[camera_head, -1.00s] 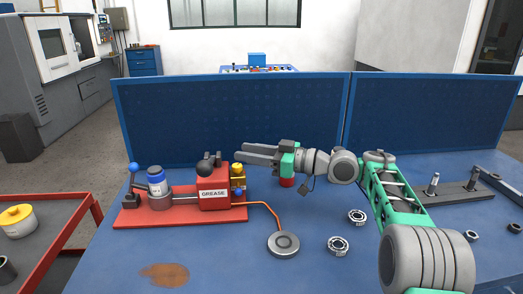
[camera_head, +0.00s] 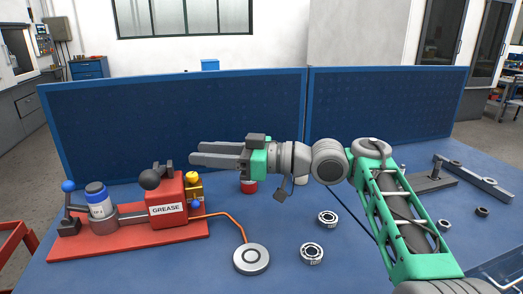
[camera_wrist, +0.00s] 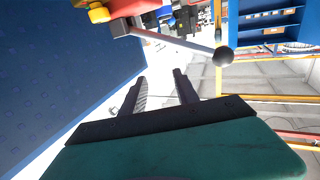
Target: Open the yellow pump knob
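The yellow pump knob (camera_head: 192,176) is a small round cap on a brass-yellow fitting, at the right end of the red grease pump (camera_head: 167,200). In the wrist view a yellow round part (camera_wrist: 98,14) shows at the top left edge beside red. My gripper (camera_head: 194,154) points left, and its fingertips look just above the knob in the head view, apart from it. The wrist view shows the gripper (camera_wrist: 160,76) with its two fingers spread and nothing between them.
A black ball (camera_head: 150,180) on a lever stands left of the gripper tips. A blue-capped jar (camera_head: 97,203) and blue-knobbed lever stand further left. A blue panel (camera_head: 180,120) rises behind the bench. Bearings (camera_head: 312,253) and a round grey disc (camera_head: 251,259) lie in front.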

